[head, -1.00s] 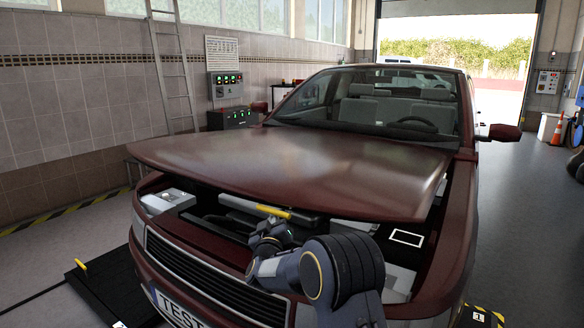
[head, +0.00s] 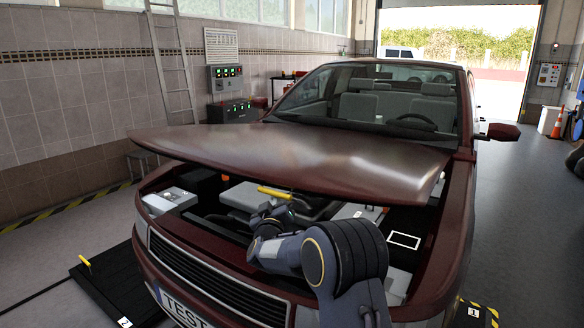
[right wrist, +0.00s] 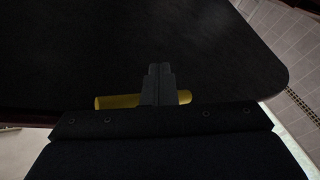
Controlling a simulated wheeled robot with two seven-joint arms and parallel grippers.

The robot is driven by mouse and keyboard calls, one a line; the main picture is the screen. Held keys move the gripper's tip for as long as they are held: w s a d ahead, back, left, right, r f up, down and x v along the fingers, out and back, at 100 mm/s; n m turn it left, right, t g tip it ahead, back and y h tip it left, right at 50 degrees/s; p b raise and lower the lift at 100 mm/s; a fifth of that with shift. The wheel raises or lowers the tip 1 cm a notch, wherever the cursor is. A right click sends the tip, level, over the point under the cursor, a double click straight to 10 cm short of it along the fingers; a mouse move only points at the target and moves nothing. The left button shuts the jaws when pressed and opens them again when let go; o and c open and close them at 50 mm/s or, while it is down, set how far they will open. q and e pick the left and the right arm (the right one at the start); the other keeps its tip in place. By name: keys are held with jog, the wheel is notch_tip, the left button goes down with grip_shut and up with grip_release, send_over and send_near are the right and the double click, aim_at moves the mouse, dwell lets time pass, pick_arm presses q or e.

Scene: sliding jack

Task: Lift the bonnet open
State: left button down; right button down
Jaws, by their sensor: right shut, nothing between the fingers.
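The dark red bonnet (head: 290,155) of the car is partly raised in the head view. Its front edge stands clear of the grille, with a gap over the engine bay. A yellow bar (head: 274,192) shows under the front edge and also in the right wrist view (right wrist: 118,102). My right gripper (right wrist: 160,70) is shut and empty, its fingers pointing at the dark underside of the bonnet (right wrist: 100,45) and overlapping the yellow bar. Whether the fingers touch either cannot be told. In the head view my right arm reaches over the front of the car. My left gripper is not in view.
The engine bay holds a white box (head: 170,200) at left and other parts. The grille (head: 210,280) lies below. A black ramp (head: 115,285) with a yellow handle is at left on the floor. A ladder (head: 172,75) leans on the wall.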

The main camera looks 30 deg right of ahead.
jog(key=shift+r+p, duration=0.35)
jog(key=shift+r, duration=0.55)
jog(key=shift+r+p, duration=0.55)
jog(key=shift+r, duration=0.1)
jog(key=shift+w+d+r+p, duration=0.15)
jog(key=shift+d+r+p, duration=0.2)
jog(key=shift+r+p, duration=1.5)
jog(key=shift+w+d+r+p, duration=0.1)
jog(key=shift+d+r+p, duration=0.25)
jog(key=shift+r+p, duration=1.5)
jog(key=shift+w+d+r+p, duration=0.15)
jog(key=shift+d+r+p, duration=0.2)
jog(key=shift+r+p, duration=1.5)
jog(key=shift+r+b, duration=0.55)
jog(key=shift+r, duration=0.05)
jog(key=w+d+r+p, duration=0.1)
jog(key=d+r+p, duration=0.2)
jog(key=r+p, duration=0.8)
notch_tip(320, 180, up, 2)
jog(key=shift+w+d+r, duration=0.1)
jog(key=shift+w+d, duration=0.1)
jog(key=shift+d, duration=0.05)
